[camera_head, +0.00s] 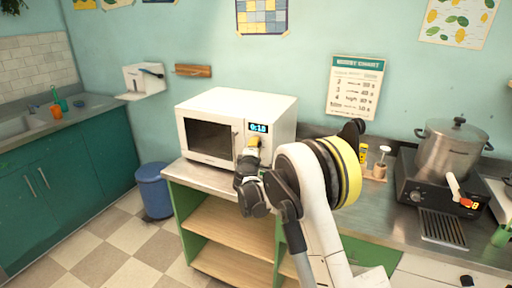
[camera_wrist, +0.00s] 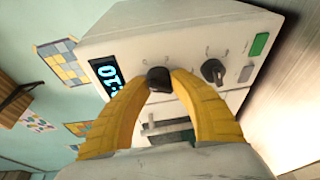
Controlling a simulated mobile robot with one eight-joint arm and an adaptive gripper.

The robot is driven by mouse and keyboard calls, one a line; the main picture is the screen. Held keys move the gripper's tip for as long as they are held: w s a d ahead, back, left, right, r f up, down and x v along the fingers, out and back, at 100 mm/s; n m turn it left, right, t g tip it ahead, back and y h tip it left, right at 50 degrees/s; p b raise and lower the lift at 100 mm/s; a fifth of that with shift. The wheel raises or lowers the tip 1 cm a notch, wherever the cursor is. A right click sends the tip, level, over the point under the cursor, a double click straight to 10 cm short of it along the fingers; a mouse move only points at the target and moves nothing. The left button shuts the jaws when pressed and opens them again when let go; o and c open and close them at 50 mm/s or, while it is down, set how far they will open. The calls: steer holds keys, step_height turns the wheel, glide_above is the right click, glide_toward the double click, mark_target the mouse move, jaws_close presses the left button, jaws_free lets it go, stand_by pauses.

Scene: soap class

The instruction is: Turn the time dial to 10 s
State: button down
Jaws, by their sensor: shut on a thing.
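The white microwave (camera_head: 238,108) stands on the counter, and its display (camera_head: 258,128) reads 0:10. The display (camera_wrist: 107,76) also shows, turned sideways, in the wrist view. My gripper (camera_wrist: 158,75) has its two yellow fingers shut on the black dial (camera_wrist: 158,80) nearest the display, which I take to be the time dial. The fingertips cover the sides of this dial. In the head view my gripper (camera_head: 253,143) is at the microwave's front panel, just below the display, and hides the dial there. A second black dial (camera_wrist: 212,70) sits beside it, untouched.
A green button (camera_wrist: 258,45) and a pale button (camera_wrist: 246,73) lie past the second dial. A steel pot (camera_head: 450,150) stands on a hot plate at the right. A blue bin (camera_head: 154,192) stands on the floor at the left.

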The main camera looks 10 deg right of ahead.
steer(key=c, duration=1.1)
jaws_free()
steer(key=shift+r, duration=0.1)
steer(key=shift+o, duration=0.2)
steer(key=v, duration=1.2)
